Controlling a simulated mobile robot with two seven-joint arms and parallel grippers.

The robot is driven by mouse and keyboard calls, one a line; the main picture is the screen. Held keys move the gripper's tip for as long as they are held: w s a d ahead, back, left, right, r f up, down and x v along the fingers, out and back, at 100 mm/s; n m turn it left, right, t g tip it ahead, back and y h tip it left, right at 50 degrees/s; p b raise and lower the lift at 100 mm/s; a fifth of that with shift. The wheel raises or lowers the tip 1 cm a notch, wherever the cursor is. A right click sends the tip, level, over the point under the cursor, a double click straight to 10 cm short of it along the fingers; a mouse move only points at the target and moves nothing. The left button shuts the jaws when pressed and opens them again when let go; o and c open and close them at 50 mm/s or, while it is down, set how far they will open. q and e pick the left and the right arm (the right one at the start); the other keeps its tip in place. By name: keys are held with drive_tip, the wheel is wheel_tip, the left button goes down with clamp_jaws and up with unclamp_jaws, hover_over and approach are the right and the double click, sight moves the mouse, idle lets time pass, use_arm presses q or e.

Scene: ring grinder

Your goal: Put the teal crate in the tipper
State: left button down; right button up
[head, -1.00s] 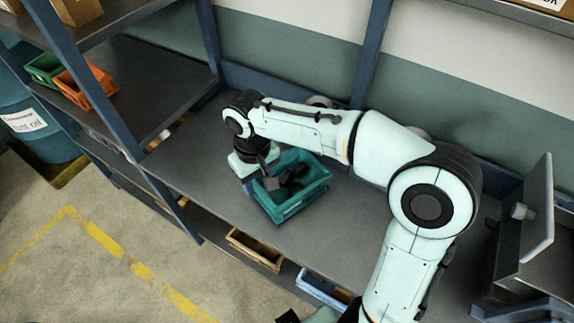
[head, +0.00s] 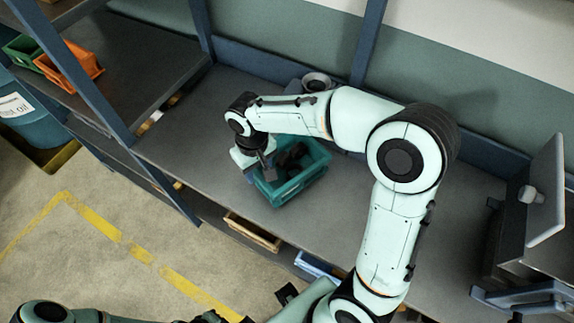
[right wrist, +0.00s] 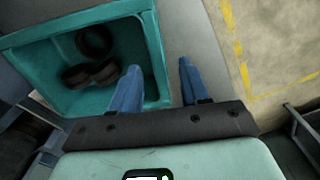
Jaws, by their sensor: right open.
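The teal crate (head: 293,191) stands upright on the grey shelf, with several dark ring-shaped parts inside. My right gripper (head: 268,172) is open and pointing down at the crate's left side. In the right wrist view, the crate's wall (right wrist: 154,50) runs between the two blue fingers of the right gripper (right wrist: 157,82). One finger is inside the crate and the other outside, with gaps visible. My left arm shows at the bottom left edge, but its gripper cannot be made out. I cannot tell which thing is the tipper.
A grey machine with an upright plate (head: 546,190) stands at the right end of the shelf (head: 220,190). Orange (head: 75,65) and green (head: 24,48) bins sit on the left shelf. A tan bin (head: 252,231) and a blue bin (head: 318,264) are below. A post separates the shelves.

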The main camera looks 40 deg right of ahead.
sight(259, 175)
wheel_tip(259, 175, down, 4)
drive_tip(key=shift+d+f, duration=0.1)
drive_tip(key=shift+f, duration=0.05)
clamp_jaws()
drive_tip(key=shift+w, duration=0.1)
